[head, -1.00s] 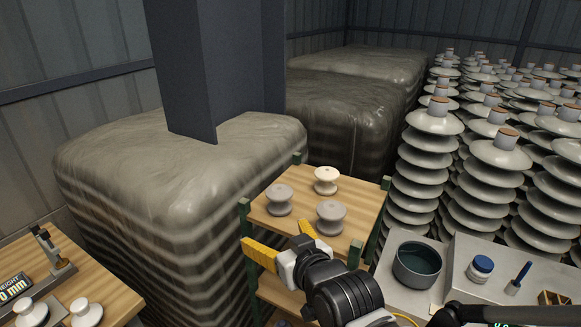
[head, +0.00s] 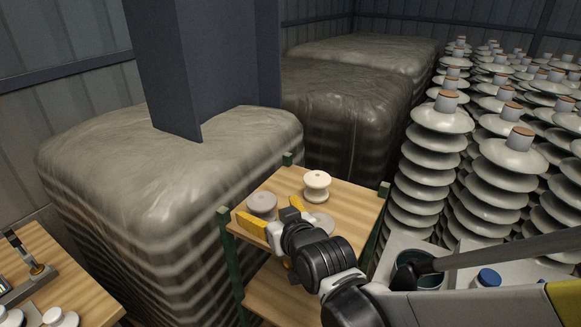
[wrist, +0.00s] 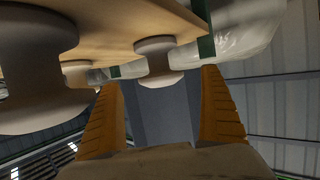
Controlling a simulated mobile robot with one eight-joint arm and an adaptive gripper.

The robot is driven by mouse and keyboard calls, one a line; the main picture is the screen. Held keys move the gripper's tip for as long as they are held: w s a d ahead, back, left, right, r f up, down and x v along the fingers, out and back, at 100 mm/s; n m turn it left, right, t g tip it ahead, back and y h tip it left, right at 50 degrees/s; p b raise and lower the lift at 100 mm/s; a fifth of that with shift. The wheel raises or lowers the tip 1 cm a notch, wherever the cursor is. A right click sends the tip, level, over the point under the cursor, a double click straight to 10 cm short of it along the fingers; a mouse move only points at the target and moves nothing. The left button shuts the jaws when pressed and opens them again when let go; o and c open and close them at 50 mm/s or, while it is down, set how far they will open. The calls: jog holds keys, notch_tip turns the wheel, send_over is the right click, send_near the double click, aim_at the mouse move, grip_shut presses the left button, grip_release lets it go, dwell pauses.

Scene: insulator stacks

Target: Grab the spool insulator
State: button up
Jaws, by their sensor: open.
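Three spool insulators stand upright on the top board of a wooden shelf rack (head: 345,225). A grey spool (head: 262,203) is at the left, a cream-white spool (head: 316,185) at the back, and another grey spool (head: 324,221) at the right, partly hidden by my gripper. My gripper (head: 267,208), with yellow fingers, is open and low over the board, facing the left grey spool. In the wrist view, which looks upside down, one spool (wrist: 156,62) appears between the fingertips (wrist: 161,78), just beyond them. A large near spool (wrist: 35,60) is outside the fingers at left.
Green rack posts (head: 226,235) rise at the board's corners. Wrapped bales (head: 110,175) and a dark column (head: 195,70) stand behind at left. Tall insulator stacks (head: 435,150) stand at right. A side table (head: 50,270) is at lower left.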

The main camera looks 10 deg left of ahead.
aim_at(261, 202)
jog(key=x, duration=0.5)
jog(key=shift+r, duration=0.1)
jog(key=shift+s, duration=0.1)
jog(key=shift+c, duration=0.5)
jog(key=c, duration=1.4)
jog(key=shift+r, duration=0.15)
